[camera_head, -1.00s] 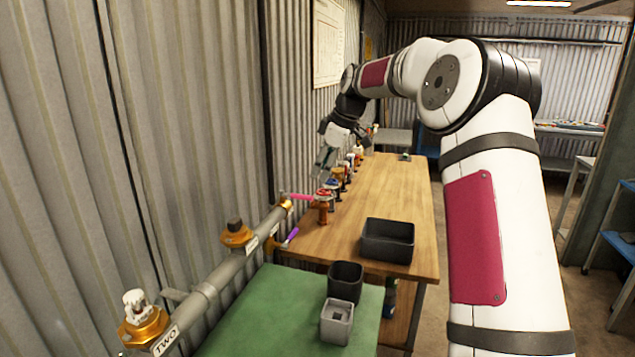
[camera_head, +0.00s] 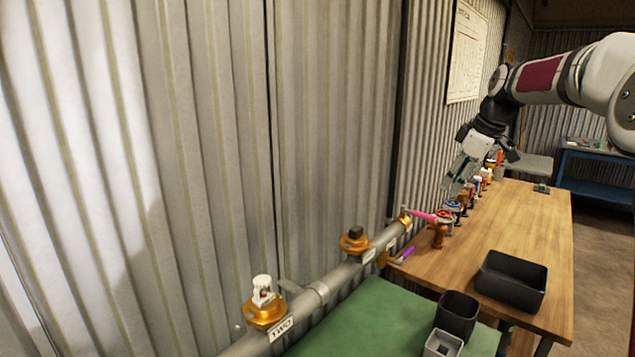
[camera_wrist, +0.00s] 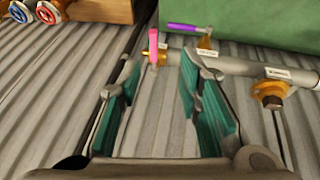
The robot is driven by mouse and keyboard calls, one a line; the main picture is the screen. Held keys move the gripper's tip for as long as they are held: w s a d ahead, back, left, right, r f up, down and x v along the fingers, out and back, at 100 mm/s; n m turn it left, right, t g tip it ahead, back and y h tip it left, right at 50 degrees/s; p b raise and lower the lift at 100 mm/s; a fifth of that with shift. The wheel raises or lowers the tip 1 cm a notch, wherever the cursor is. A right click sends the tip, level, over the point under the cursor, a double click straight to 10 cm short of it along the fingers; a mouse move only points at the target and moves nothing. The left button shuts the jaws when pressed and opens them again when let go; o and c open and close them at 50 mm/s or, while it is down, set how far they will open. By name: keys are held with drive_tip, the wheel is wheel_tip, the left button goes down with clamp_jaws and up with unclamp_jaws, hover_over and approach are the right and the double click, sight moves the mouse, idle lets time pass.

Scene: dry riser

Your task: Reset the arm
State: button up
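My gripper (camera_head: 464,172) is at the upper right of the head view, raised near the corrugated wall above the far left side of the wooden table. In the wrist view my gripper (camera_wrist: 163,95) shows two green-padded fingers spread apart with nothing between them. Beyond the fingertips lie a grey pipe (camera_wrist: 235,66) and a pink lever (camera_wrist: 153,46). My arm reaches in from the right edge of the head view, bent at the elbow.
Valves with coloured handwheels (camera_head: 444,216) line the left edge of the wooden table (camera_head: 520,225). A black bin (camera_head: 511,281) sits on it. A dark cup (camera_head: 457,314) and a grey cup (camera_head: 443,343) stand on the green surface (camera_head: 370,320). The pipe (camera_head: 335,285) runs along the wall.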

drive_tip(key=s+a+r+m+h, duration=0.1)
drive_tip(key=s+a+r+m, duration=0.1)
drive_tip(key=s+a, duration=0.7)
drive_tip(key=s+a+r+m+h, duration=0.1)
drive_tip(key=s+a+r+m, duration=0.1)
drive_tip(key=s+a, duration=0.7)
drive_tip(key=s+f+m, duration=0.2)
drive_tip(key=s+f, duration=0.2)
drive_tip(key=s, duration=0.7)
drive_tip(key=s+a+f+m, duration=0.1)
drive_tip(key=s+f+m, duration=0.2)
drive_tip(key=s, duration=0.9)
drive_tip(key=shift+f, duration=0.55)
